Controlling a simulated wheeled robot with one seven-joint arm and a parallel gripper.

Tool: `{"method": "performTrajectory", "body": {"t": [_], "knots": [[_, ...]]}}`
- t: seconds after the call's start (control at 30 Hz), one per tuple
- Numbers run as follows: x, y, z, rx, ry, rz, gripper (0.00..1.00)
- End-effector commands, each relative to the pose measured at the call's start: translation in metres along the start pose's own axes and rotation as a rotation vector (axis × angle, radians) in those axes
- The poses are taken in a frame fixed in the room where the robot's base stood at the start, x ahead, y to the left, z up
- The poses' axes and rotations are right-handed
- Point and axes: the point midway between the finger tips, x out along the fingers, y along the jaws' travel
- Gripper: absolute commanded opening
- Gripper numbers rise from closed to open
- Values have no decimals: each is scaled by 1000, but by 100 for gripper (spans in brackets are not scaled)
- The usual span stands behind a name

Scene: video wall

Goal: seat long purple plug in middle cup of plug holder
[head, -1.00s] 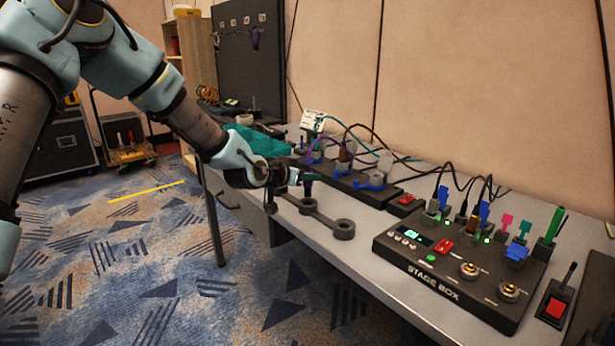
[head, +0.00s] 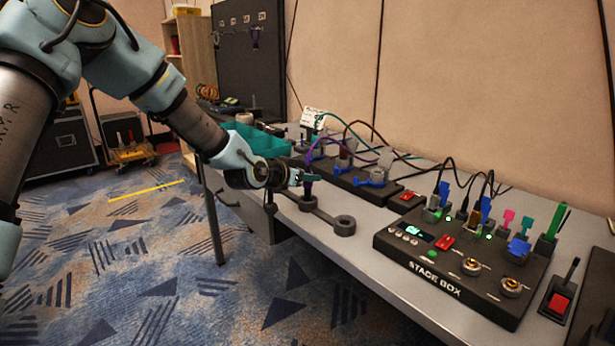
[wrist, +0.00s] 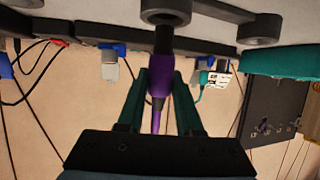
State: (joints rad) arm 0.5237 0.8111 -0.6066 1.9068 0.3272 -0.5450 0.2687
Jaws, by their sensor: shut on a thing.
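The plug holder (head: 326,217) is a dark grey bar with round cups on the near part of the table. My gripper (head: 306,178) is over the middle cup (head: 307,204). Its teal fingers are shut on the long purple plug (head: 308,188), which also shows between the fingertips in the wrist view (wrist: 172,45). The plug stands about upright, its dark end at the middle cup (wrist: 165,17). I cannot tell whether that end is inside the cup or only at its rim. The right-hand cup (head: 344,226) is empty. The third cup is partly hidden by my wrist.
A dark strip (head: 345,178) with several plugs and cables runs behind the holder. A teal bin (head: 262,138) is at the back left. The stage box (head: 450,270) with several plugs stands at the right.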

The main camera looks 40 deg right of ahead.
Motion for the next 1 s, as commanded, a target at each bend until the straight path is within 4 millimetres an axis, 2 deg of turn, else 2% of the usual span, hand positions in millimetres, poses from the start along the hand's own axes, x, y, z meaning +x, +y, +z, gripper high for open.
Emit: {"method": "performTrajectory", "body": {"t": [1.0], "knots": [[4,0,10,1,1,0,0]]}}
